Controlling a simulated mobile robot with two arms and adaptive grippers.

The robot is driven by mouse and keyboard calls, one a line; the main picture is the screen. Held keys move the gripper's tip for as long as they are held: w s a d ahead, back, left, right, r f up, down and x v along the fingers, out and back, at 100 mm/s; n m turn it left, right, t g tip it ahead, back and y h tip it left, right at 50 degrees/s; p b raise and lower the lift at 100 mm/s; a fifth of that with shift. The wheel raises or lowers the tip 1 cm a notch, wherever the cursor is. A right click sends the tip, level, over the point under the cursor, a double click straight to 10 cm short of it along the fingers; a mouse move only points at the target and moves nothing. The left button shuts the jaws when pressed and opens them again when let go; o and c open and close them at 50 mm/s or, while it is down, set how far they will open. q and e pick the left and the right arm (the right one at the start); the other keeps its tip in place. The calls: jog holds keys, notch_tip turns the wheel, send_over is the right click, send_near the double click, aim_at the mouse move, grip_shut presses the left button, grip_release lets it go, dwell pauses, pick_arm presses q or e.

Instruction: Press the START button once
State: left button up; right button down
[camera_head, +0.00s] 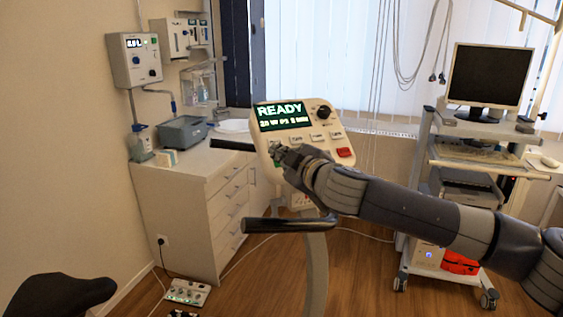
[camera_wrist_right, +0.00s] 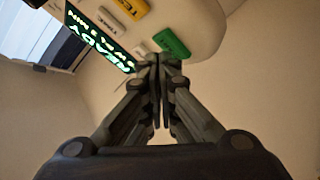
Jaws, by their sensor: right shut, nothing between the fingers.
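The beige console (camera_head: 324,116) of an exercise bike carries a lit screen (camera_head: 281,114) reading "READY". A green button (camera_wrist_right: 172,43) shows on the console in the right wrist view; its label is not readable, and in the head view my gripper mostly covers it. My right gripper (camera_head: 276,150) is shut and empty at the console's lower left. In the right wrist view its fingertips (camera_wrist_right: 158,62) are right beside the green button's lower edge; I cannot tell whether they touch. My left gripper is not in view.
A red button (camera_head: 345,152), a dark knob (camera_head: 323,112) and several small keys share the console. Black handlebars (camera_head: 290,225) sit below it. A computer cart (camera_head: 470,155) stands at the right, a drawer cabinet (camera_head: 190,190) at the left, and a dark saddle (camera_head: 62,293) at the lower left.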

jog(key=shift+w+a+f, duration=0.15)
jog(key=shift+w+f, duration=0.05)
jog(key=shift+f, duration=0.15)
dwell(0.7)
dwell(0.4)
jog(key=shift+s+d+r+p, duration=0.2)
jog(key=shift+s+r+p, duration=0.05)
jog(key=shift+r+p, duration=0.25)
jog(key=shift+s+r, duration=0.15)
jog(key=shift+s+d+r+p, duration=0.2)
jog(key=shift+s+r+p, duration=0.3)
jog(key=shift+r+p, duration=0.15)
jog(key=shift+s+d+r+p, duration=0.2)
jog(key=shift+s+r+p, duration=0.3)
jog(key=shift+r, duration=0.15)
jog(key=shift+s+d+r+p, duration=0.2)
jog(key=shift+s+r+p, duration=0.25)
jog(key=shift+r+p, duration=0.2)
